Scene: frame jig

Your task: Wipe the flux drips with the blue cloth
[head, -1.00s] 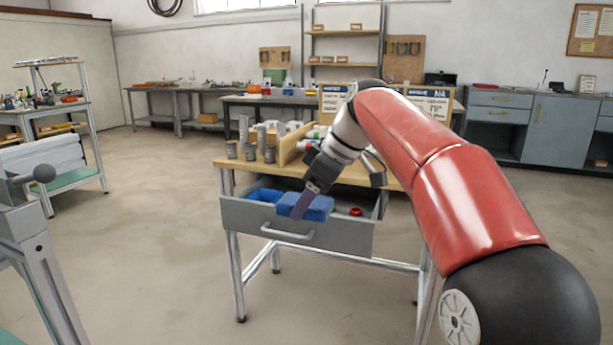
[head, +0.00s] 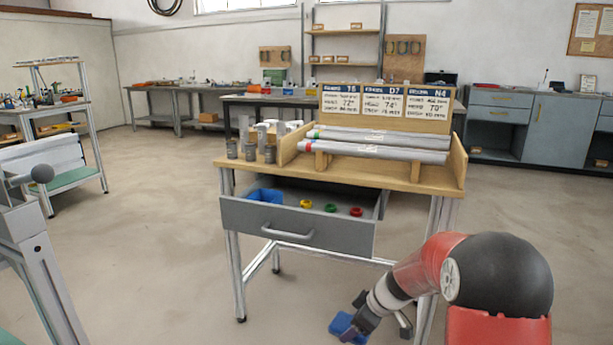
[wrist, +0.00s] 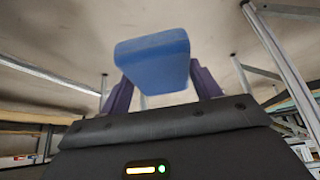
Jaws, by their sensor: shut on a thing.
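The blue cloth (head: 345,326) is a folded block in my gripper (head: 357,322), low at the bottom of the head view, in front of and below the workbench. The wrist view shows the cloth (wrist: 153,62) between the two purple fingers (wrist: 160,88), with the floor beyond it. My gripper is shut on it. I cannot make out any flux drips in these frames.
The workbench (head: 400,180) holds a rack with silver tubes (head: 380,145), label cards (head: 385,107) and several grey cups (head: 250,152). Its drawer (head: 290,228) is open, with a blue bin (head: 266,195) and coloured rings (head: 331,208) inside. Open floor lies left of it.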

